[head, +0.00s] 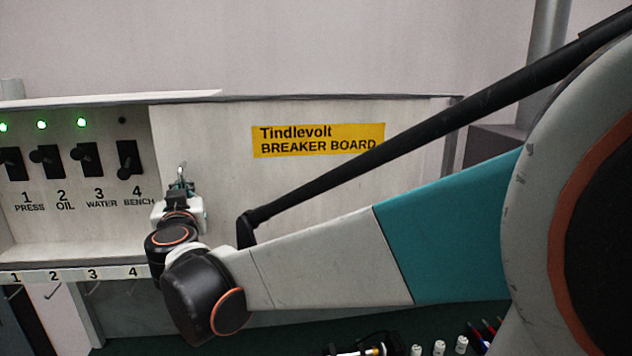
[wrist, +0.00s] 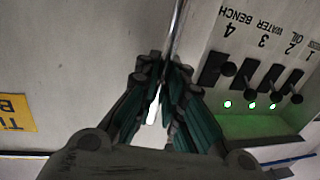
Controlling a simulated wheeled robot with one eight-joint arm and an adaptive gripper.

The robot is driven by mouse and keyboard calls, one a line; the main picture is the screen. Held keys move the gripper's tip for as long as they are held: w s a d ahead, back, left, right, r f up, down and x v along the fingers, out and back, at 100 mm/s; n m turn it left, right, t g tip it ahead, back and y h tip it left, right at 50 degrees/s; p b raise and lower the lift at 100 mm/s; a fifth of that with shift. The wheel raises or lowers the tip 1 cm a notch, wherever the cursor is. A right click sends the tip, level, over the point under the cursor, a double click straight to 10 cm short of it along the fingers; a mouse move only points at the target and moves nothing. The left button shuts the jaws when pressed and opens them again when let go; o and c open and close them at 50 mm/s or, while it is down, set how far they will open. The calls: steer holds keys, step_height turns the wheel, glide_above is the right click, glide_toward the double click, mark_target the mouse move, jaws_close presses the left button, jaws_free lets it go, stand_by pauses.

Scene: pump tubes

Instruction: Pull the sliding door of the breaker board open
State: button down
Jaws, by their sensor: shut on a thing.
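The breaker board's sliding door (head: 300,195) is a pale panel with a yellow "Tindlevolt BREAKER BOARD" label (head: 318,140). It stands to the right of the switches, which show uncovered in the left bay. In the wrist view the door (wrist: 75,60) fills the left side, with its edge beside the fingers. My gripper (head: 182,182) is at the door's left part, just right of its edge.
Several black switches (head: 87,160) numbered 1 to 4 sit in the bay. Lamps over 1, 2 and 3 are green; the lamp over 4 is dark. A numbered hook rail (head: 75,274) runs below. Small white-capped items (head: 439,348) lie at the bottom right.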

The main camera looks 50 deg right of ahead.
steer(key=shift+s+d, duration=0.1)
steer(key=shift+s, duration=0.1)
steer(key=c, duration=1.7)
jaws_free()
steer(key=v, duration=1.2)
steer(key=shift+w, duration=0.1)
